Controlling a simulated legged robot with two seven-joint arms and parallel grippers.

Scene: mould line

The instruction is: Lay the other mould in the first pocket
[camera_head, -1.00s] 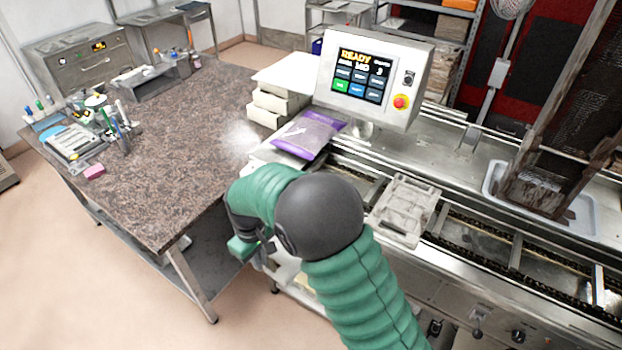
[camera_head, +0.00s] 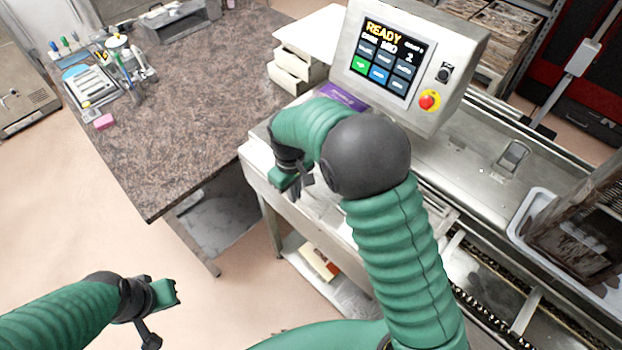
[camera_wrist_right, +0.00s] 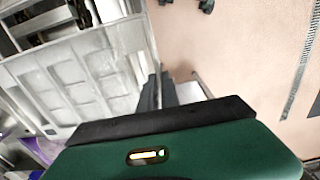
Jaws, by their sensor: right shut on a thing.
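My right gripper (camera_head: 298,183) is over the near left end of the steel line, low by its edge. In the right wrist view its dark fingers (camera_wrist_right: 159,91) are shut at the edge of a pale, translucent mould (camera_wrist_right: 88,72) with rectangular cells. In the head view my right arm and gripper hide most of this mould. The line's chain track (camera_head: 487,308) with crossbars runs to the lower right. My arm covers part of the track, so I cannot tell what lies behind it. My left gripper (camera_head: 176,292) is empty over the floor; its jaw opening is unclear.
A control panel (camera_head: 408,60) reading READY stands behind my right arm. A purple bag (camera_head: 343,96) lies partly hidden below it. A grey tray (camera_head: 520,232) with a dark rack (camera_head: 580,225) is at the right. The brown worktop (camera_head: 175,125) is mostly clear in front.

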